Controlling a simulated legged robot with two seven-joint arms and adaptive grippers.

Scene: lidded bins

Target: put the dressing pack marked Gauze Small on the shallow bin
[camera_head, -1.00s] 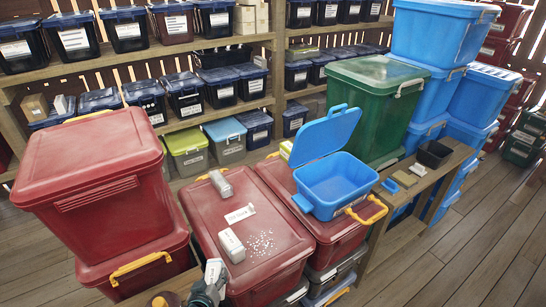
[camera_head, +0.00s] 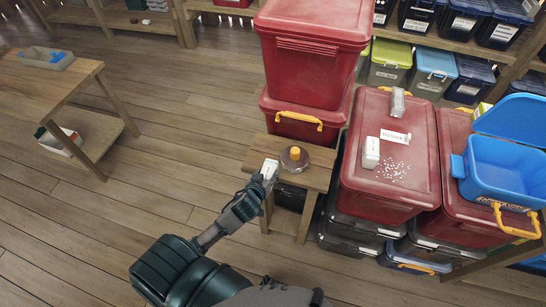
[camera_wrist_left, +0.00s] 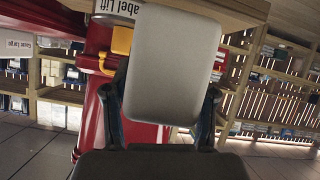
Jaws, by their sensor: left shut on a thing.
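My left gripper (camera_head: 262,184) is shut on a pale dressing pack (camera_head: 270,168), held near the left edge of a small wooden stand. In the left wrist view the pack (camera_wrist_left: 172,62) fills the middle, between the two fingers (camera_wrist_left: 160,115); its visible face is plain, so I cannot read its marking. Another white pack (camera_head: 371,153) and a grey pack (camera_head: 397,102) lie on a red lid. A low grey-blue tray (camera_head: 47,58) with a blue thing inside sits on the table at the far left; I cannot tell whether it is the shallow bin. My right gripper is out of view.
The small stand (camera_head: 320,175) carries a round brown thing with an orange top (camera_head: 295,155). Red lidded bins (camera_head: 310,60) stand behind and right of it. An open blue bin (camera_head: 495,165) is at the right. Wooden floor lies clear between the stand and the left table (camera_head: 60,85).

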